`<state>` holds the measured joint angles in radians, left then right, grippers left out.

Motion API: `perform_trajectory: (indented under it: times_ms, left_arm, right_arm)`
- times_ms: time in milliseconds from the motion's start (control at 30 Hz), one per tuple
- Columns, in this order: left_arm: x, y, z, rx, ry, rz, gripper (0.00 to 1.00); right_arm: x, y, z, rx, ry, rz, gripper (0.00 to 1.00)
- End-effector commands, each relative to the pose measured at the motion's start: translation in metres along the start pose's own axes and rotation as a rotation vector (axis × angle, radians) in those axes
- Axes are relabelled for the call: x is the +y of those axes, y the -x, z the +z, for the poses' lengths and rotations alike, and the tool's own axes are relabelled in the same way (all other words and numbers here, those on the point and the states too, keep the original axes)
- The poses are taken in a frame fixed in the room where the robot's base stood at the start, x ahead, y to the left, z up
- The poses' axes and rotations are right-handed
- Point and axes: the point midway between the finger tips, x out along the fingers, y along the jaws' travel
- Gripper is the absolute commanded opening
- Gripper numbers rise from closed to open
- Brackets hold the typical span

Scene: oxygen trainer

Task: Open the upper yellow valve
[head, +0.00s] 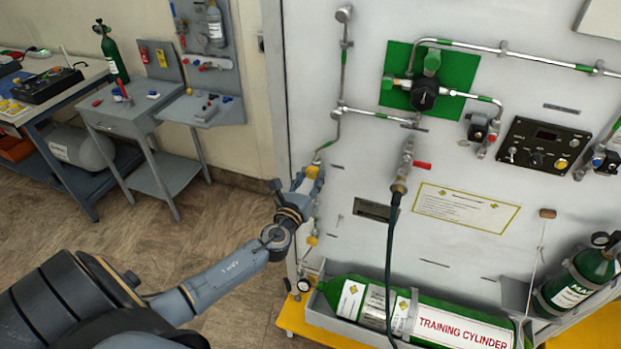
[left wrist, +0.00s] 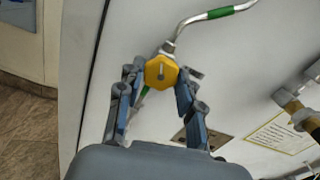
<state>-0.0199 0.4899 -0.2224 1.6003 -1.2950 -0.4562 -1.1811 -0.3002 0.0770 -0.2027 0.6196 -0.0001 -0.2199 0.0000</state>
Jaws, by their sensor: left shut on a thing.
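The upper yellow valve (head: 312,171) sits on the thin pipe near the left edge of the white panel. In the left wrist view its yellow knob (left wrist: 160,71) is between my two fingers. My left gripper (head: 305,183) is shut on this knob, one finger on each side; it also shows in the left wrist view (left wrist: 158,82). A lower yellow valve (head: 311,240) is below it on the same line. My right gripper is not in view.
The panel (head: 350,240) carries a green regulator plate (head: 455,72), a red-handled valve (head: 421,165) and a black hose (head: 389,260). The green training cylinder (head: 345,298) lies in a tray at the panel's foot. Workbenches (head: 130,115) stand left; floor between is clear.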

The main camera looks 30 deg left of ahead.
Motion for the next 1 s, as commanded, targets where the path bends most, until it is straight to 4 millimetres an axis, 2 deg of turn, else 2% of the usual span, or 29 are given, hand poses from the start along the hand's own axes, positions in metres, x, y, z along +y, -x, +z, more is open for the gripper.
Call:
perform_trajectory:
  times_ms: [267, 1000]
  left_arm:
    - [0.000, 0.000, -0.002, -0.003, 0.188, 0.001, 0.05]
    - [-0.002, 0.000, 0.000, -0.003, 0.892, 0.001, 0.05]
  right_arm:
    - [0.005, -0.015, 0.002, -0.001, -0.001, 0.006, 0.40]
    - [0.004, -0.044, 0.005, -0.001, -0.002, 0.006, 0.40]
